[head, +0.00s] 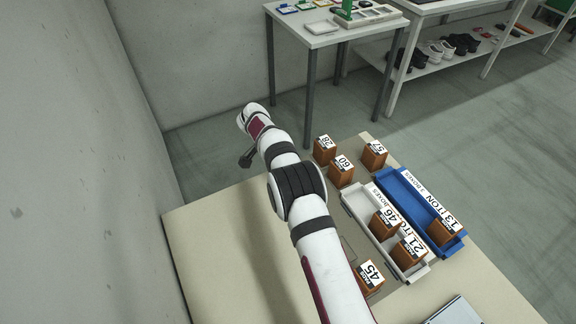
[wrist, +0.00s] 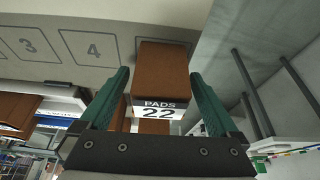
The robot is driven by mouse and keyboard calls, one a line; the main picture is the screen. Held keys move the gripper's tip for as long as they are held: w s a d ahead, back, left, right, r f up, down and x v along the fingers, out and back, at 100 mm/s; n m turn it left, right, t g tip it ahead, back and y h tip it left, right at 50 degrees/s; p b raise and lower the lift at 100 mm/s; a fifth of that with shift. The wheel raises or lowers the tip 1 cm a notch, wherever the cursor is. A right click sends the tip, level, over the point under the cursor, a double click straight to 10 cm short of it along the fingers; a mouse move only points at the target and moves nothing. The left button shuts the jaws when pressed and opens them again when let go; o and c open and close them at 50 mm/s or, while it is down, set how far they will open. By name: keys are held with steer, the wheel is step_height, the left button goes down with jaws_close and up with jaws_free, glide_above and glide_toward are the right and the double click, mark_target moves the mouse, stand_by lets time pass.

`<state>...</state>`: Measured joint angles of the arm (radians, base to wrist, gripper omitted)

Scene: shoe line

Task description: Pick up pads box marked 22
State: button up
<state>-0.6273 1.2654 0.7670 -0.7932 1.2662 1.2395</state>
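The pads box marked 22 (wrist: 160,70) is a brown block with a white "PADS 22" label in the wrist view. My gripper (wrist: 160,76) has two green fingers, spread apart on either side of the box's line. Narrow gaps seem to show between the fingers and the box, so it looks open rather than shut on it. In the head view my gripper (head: 247,159) is a small dark shape at the far left end of my arm. The box marked 22 cannot be made out there; my arm may hide it.
Boxes 28 (head: 324,154), 60 (head: 341,175), 57 (head: 374,157) and 45 (head: 368,283) stand on the table (head: 200,250). Boxes 46 (head: 382,227) and 21 (head: 407,254) sit in a white tray (head: 356,204), box 13 (head: 442,235) in a blue tray (head: 405,187). The table's left is clear.

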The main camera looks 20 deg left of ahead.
steer(key=c, duration=1.3)
steer(key=shift+o, duration=0.2)
